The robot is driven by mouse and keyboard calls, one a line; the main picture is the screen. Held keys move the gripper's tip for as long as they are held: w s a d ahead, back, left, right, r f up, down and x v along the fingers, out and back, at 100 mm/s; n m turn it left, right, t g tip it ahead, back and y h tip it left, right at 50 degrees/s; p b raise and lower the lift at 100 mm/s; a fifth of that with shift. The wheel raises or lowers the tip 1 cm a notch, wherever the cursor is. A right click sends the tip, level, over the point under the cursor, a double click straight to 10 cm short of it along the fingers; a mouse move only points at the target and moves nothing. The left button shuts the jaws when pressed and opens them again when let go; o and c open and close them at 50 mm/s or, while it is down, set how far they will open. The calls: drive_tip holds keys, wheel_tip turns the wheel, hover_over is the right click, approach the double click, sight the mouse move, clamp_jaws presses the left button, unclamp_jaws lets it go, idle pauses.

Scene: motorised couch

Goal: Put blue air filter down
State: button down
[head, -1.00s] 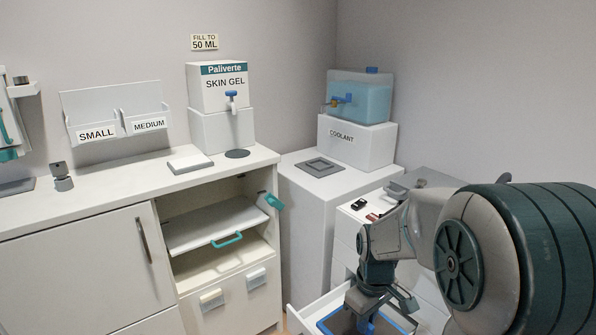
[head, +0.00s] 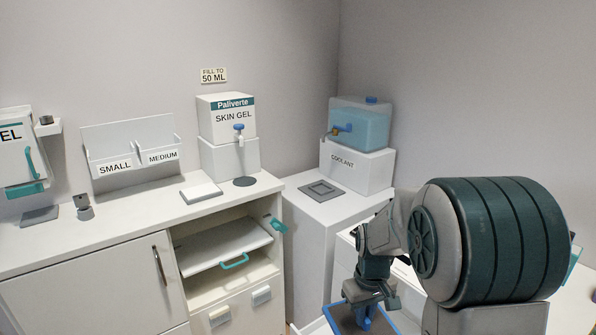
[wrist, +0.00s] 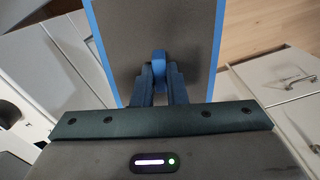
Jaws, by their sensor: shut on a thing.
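The blue air filter (wrist: 115,45) is a flat dark grey panel with a blue frame and a blue grip tab. In the wrist view it fills the top middle, and my gripper (wrist: 159,75) is shut on its tab. In the head view the filter (head: 344,318) shows at the bottom, right of centre, under my gripper (head: 366,312). Its lower part is cut off by the picture edge. I cannot tell whether it touches anything beneath it.
White cabinets line the wall, with a skin gel dispenser (head: 228,118) on the left counter. A coolant tank (head: 361,122) stands on a white block in the corner. A pull-out shelf (head: 220,247) sits in the open cabinet. Wooden floor (wrist: 260,30) shows at the wrist view's upper right.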

drive_tip(key=w+r+m+p, duration=0.4)
drive_tip(key=r+p, duration=0.5)
drive_tip(key=p, duration=0.1)
drive_tip(key=f, duration=0.3)
drive_tip(key=s+f, duration=0.1)
drive_tip(key=f, duration=0.3)
drive_tip(key=s+f, duration=0.1)
drive_tip(key=f, duration=0.2)
drive_tip(key=shift+f, duration=0.15)
drive_tip(key=shift+a, duration=0.2)
